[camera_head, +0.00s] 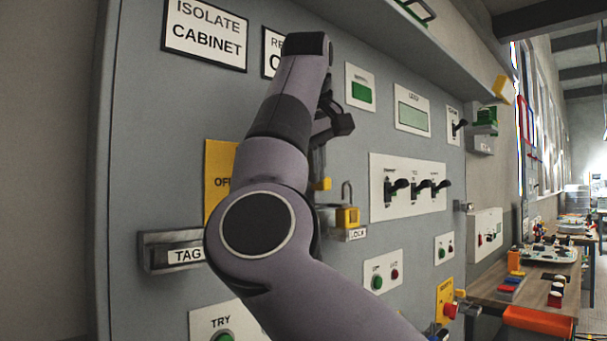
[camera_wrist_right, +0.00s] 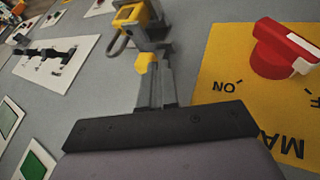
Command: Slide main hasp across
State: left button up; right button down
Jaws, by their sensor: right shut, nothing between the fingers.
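My right gripper (camera_head: 321,165) reaches down along the grey panel, its fingers partly hidden by my arm in the head view. In the right wrist view its two fingers (camera_wrist_right: 157,88) are together and empty. A small yellow tab (camera_head: 323,184), which looks like the hasp's handle, sits right at the fingertips; it also shows in the wrist view (camera_wrist_right: 147,62). I cannot tell whether they touch. The hasp's bar is hidden. Beside the fingers is the yellow main switch plate (camera_wrist_right: 225,60) with a red knob (camera_wrist_right: 282,48). My left gripper is out of view.
A yellow padlock (camera_head: 347,217) with its shackle up sits at the LOCK holder (camera_head: 356,235), close to the tab. A plate with black levers (camera_head: 407,188) is to the right. A TAG holder (camera_head: 160,252) juts out at the left. A workbench (camera_head: 540,290) stands farther right.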

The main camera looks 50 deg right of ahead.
jog(key=v, duration=0.6)
jog(key=shift+a+f, duration=0.1)
dwell(0.5)
